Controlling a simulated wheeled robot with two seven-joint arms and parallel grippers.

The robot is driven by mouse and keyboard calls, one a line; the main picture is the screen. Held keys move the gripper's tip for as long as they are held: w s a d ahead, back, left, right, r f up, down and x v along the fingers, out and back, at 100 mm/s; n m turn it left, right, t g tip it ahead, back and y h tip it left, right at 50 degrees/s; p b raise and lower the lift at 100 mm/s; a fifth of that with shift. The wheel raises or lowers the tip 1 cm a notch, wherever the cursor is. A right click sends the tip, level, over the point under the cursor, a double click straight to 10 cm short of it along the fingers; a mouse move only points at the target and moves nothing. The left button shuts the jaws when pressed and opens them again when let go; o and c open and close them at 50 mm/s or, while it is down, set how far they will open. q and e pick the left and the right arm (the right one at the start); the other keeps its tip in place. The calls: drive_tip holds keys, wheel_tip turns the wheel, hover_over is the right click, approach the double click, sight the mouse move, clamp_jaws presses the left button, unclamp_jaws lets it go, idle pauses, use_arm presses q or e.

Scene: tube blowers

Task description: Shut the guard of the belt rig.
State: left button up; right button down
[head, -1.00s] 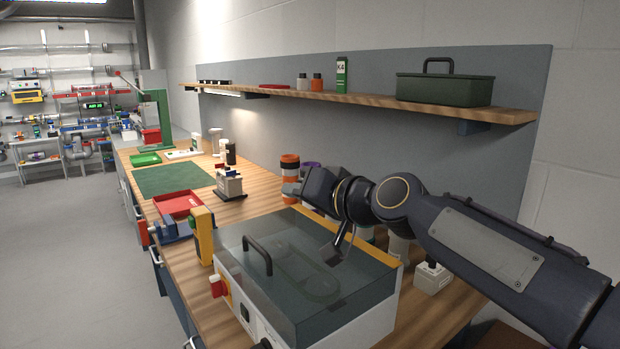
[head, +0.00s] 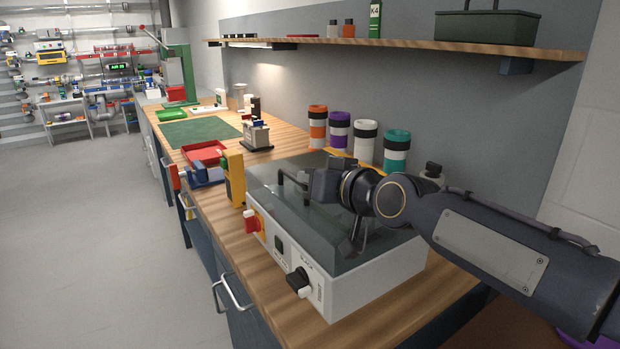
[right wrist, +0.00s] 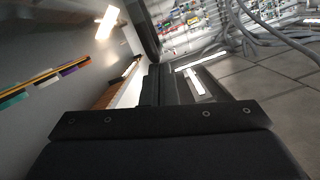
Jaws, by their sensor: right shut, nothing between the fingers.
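The belt rig (head: 375,287) is a white box on the bench with a smoky see-through guard (head: 285,215) on top. The guard lies down over the box, looking flat on it; a small gap at its front edge cannot be ruled out. Its dark bar handle (head: 281,181) is near the left edge. My right gripper (head: 313,186) is shut and empty, low over the guard beside the handle; whether it touches is unclear. The right wrist view shows mostly the dark gripper body, with the guard not clearly visible. My left gripper is not in view.
Several banded cups (head: 365,140) stand behind the rig, below a wooden shelf (head: 400,44). The floor to the left is clear.

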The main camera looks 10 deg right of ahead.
drive_tip(key=shift+a+f, duration=0.1)
drive_tip(key=shift+f, duration=0.2)
drive_tip(key=shift+r+p, duration=0.35)
drive_tip(key=shift+r, duration=0.05)
drive_tip(key=r, duration=0.1)
drive_tip(key=r+p, duration=0.2)
drive_tip(key=shift+w+d+r, duration=0.1)
drive_tip(key=shift+d, duration=0.2)
drive_tip(key=b+v, duration=0.1)
drive_tip(key=v, duration=0.9)
drive_tip(key=shift+r+b, duration=0.25)
drive_tip(key=shift+b, duration=0.05)
